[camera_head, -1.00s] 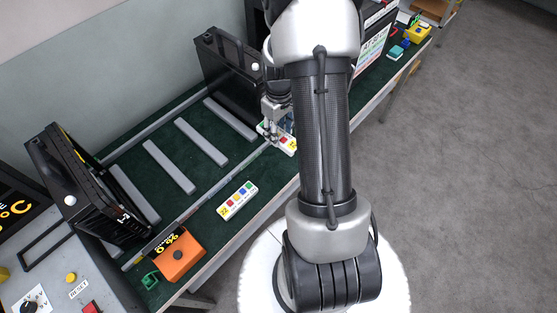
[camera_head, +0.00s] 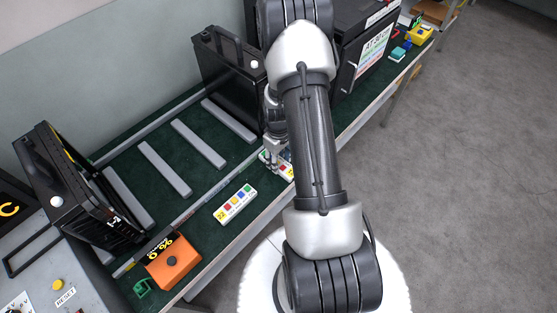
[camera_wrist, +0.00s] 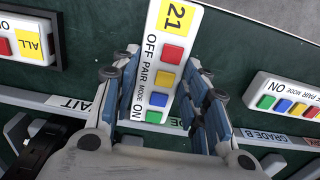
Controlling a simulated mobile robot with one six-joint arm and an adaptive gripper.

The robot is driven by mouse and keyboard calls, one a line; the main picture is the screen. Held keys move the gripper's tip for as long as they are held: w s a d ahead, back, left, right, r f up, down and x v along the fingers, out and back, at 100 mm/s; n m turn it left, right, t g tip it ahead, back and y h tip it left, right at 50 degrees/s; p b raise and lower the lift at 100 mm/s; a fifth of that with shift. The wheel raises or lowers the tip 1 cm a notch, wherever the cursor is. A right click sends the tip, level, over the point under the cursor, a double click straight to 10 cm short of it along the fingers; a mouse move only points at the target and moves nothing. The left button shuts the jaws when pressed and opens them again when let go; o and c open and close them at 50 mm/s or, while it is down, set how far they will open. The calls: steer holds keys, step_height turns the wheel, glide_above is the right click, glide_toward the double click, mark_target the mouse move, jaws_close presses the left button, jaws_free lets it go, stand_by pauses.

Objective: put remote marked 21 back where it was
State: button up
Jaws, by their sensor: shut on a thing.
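The remote marked 21 (camera_wrist: 168,62) is white, with a yellow label and red, yellow, blue and green buttons. In the wrist view it lies between the blue-padded fingers of my gripper (camera_wrist: 163,88), which is shut on it. In the head view my gripper (camera_head: 273,150) is over the green bench near the front rail, and a white remote shows partly beneath it. My arm hides part of that area. I cannot tell whether the remote touches the bench.
Another remote (camera_head: 235,204) lies to the left; a remote labelled ALL (camera_wrist: 25,40) and a further one (camera_wrist: 285,97) flank mine in the wrist view. Black housings (camera_head: 228,70) (camera_head: 75,190) stand on the bench. An orange box (camera_head: 172,262) sits front left.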

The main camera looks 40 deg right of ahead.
steer(key=shift+r, duration=0.1)
steer(key=o, duration=1.2)
